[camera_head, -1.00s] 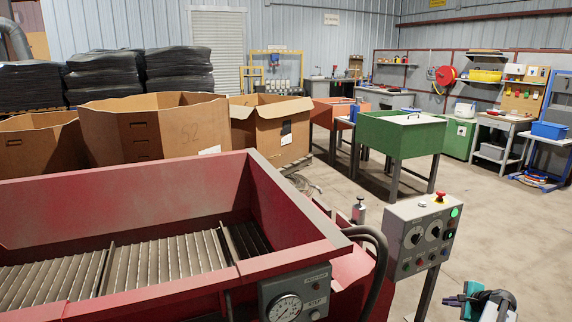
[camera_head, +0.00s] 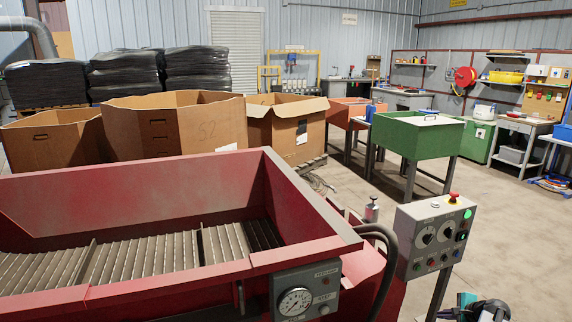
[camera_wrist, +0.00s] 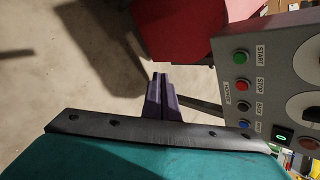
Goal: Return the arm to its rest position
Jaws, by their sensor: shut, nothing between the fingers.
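My gripper (camera_wrist: 159,88) shows in the wrist view with its two dark purple fingers together and nothing between them. It is beside the grey control panel (camera_wrist: 262,75), which stands to its right and appears apart from it. Part of my arm, teal and black, shows at the bottom right edge of the head view, below the control panel (camera_head: 436,232). The gripper's fingers cannot be made out there.
A red machine (camera_head: 205,277) with a slatted bed and a pressure gauge fills the lower left. Cardboard boxes (camera_head: 175,130) stand behind it. A green bin (camera_head: 415,138) on legs is beyond the panel. Concrete floor (camera_head: 510,225) is clear at the right.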

